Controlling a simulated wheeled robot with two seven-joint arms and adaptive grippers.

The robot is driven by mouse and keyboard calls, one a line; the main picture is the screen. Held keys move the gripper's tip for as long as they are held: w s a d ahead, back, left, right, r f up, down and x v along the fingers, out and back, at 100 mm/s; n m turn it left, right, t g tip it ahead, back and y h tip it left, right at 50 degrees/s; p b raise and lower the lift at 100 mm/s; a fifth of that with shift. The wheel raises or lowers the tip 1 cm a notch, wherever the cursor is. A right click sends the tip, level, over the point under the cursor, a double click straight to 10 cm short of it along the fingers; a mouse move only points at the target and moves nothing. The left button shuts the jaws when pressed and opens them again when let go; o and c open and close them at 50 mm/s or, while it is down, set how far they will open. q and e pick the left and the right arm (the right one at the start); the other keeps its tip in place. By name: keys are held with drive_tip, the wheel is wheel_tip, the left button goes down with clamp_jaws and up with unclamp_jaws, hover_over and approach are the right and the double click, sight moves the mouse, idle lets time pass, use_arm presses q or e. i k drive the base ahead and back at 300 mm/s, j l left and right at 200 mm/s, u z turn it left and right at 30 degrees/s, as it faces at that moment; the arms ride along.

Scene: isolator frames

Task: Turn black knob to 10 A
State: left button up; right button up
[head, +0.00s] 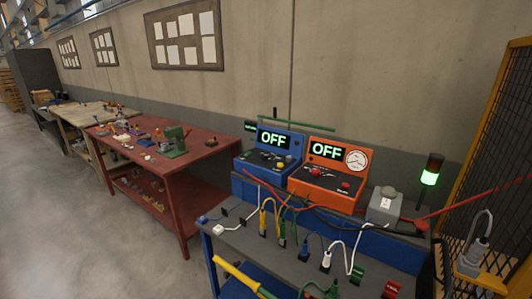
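A blue instrument (242,169) and an orange instrument (325,196) stand side by side on the raised back shelf of a workbench. Each has a lit display reading OFF in green. The blue one has a dark sloping front panel with a yellow button or knob (280,165). The orange one has a round white dial gauge (356,160) and red knobs or buttons, one at its front (345,186). A black knob and any 10 A marking are too small and dark to make out. Neither of my grippers is in view.
The workbench (232,240) carries several coloured cables and plugs. A grey box (384,206) and a lamp tower lit green (429,178) stand right of the instruments. A yellow-framed mesh fence (497,150) is at the right. A red table (205,167) stands left, with open floor before it.

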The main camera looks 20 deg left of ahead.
sight(264, 157)
drive_tip(key=j+z, duration=0.25)
drive_tip(key=j, duration=0.45)
drive_tip(key=j+z, duration=0.25)
drive_tip(key=j, duration=0.5)
drive_tip(key=k+j+z, duration=0.1)
drive_tip(key=j+z, duration=0.15)
drive_tip(key=j, duration=0.45)
